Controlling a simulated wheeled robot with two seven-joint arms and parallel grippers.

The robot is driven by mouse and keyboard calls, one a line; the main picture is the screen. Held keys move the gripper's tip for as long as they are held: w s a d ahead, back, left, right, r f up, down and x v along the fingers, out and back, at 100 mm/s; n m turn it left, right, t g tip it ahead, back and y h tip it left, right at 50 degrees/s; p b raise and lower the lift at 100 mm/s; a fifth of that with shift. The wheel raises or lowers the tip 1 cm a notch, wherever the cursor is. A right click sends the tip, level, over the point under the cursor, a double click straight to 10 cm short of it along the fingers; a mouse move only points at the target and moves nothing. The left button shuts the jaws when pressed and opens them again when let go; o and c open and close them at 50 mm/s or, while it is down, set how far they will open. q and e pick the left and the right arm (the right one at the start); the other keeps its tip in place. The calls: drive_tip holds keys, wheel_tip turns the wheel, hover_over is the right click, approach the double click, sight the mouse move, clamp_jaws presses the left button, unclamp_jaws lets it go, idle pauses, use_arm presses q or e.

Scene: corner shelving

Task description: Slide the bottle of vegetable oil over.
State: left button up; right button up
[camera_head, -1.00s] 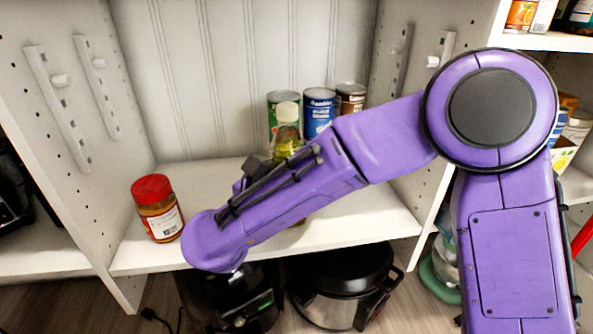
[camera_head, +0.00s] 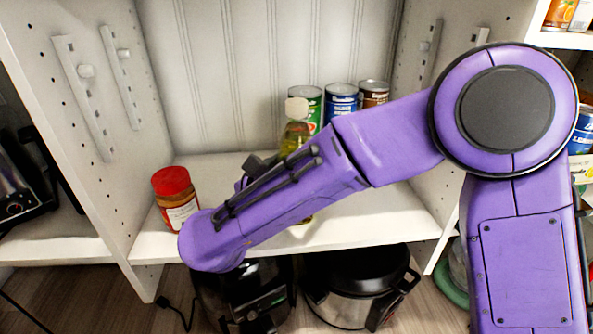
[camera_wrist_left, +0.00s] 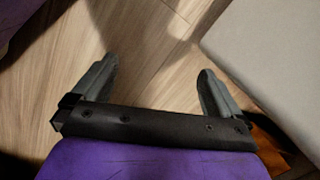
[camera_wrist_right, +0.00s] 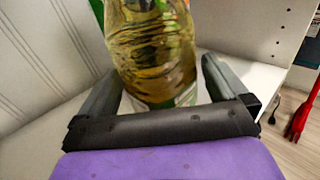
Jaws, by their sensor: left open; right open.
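The bottle of vegetable oil (camera_head: 296,135), with yellow oil and a pale cap, stands on the white shelf board (camera_head: 375,215). My right arm hides its lower part. In the right wrist view the bottle (camera_wrist_right: 150,45) is between the two fingers of my right gripper (camera_wrist_right: 160,78), which is open around it. Whether a finger touches it I cannot tell. My left gripper (camera_wrist_left: 155,82) is open and empty above the wood floor in the left wrist view; it is not in the head view.
A red-lidded jar (camera_head: 175,200) stands at the shelf's left front. A green can (camera_head: 310,100), a blue can (camera_head: 341,100) and a brown can (camera_head: 374,94) stand behind the bottle. Black cookers (camera_head: 350,275) are below. Shelf between jar and bottle looks clear.

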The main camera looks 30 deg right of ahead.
drive_tip(key=v, duration=0.9)
drive_tip(key=shift+a, duration=0.25)
drive_tip(key=shift+r, duration=0.1)
